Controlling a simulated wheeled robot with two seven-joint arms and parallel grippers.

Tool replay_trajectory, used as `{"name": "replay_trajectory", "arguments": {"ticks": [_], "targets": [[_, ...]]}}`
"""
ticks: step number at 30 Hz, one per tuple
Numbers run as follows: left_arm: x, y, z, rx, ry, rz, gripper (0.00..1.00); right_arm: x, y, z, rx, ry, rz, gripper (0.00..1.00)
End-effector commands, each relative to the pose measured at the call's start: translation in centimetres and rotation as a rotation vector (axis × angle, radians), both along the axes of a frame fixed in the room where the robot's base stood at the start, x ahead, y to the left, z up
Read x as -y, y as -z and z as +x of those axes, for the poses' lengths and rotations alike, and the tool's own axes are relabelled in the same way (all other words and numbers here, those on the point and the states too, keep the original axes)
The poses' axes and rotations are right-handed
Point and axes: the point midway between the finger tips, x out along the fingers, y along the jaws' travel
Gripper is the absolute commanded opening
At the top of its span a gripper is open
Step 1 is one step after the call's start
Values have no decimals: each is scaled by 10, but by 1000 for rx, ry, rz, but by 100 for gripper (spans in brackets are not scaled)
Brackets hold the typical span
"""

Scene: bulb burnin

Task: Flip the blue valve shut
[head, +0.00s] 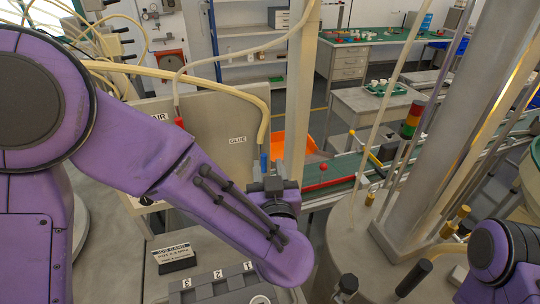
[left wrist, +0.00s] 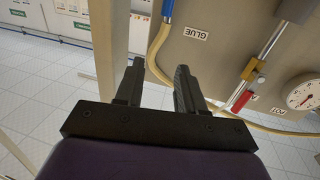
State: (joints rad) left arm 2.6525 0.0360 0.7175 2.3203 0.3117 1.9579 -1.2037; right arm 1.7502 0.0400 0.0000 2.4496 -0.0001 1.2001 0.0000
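The blue valve handle (head: 264,162) hangs at the lower end of a cream hose, beside the GLUE label on a grey panel. It is small and its exact angle is hard to tell. In the left wrist view a blue piece (left wrist: 168,9) shows at the top edge, left of the GLUE label and beyond the fingertips. My left gripper (head: 272,184) is just below the blue handle in the head view. In the left wrist view its two fingers (left wrist: 160,72) stand apart with nothing between them. My right gripper is out of view; only part of that arm shows.
A red handle (head: 179,122) is on the AIR line to the left; it also shows in the wrist view (left wrist: 242,100) near a round gauge (left wrist: 303,94). A numbered grey block (head: 217,283) lies below my left arm. A post (head: 299,90) stands right of the panel.

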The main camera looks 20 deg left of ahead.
Motion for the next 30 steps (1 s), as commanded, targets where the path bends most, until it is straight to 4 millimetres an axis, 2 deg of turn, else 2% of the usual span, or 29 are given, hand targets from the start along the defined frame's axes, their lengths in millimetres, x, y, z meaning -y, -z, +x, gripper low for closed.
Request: {"name": "replay_trajectory", "arguments": {"ticks": [1, 3, 12, 17, 24, 30], "targets": [[-1, 16, 0, 0, -1, 0, 38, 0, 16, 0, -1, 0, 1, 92], [-1, 27, -1, 0, -3, 0, 38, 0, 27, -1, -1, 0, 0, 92], [-3, 66, -1, 0, -7, -1, 38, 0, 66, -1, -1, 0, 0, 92], [-7, 63, 8, -1, -7, -3, 38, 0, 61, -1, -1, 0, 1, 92], [-27, 61, 57, -3, -7, -4, 38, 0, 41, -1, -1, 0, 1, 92], [-39, 63, 88, -1, -4, -3, 38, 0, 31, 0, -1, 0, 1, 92]]}}
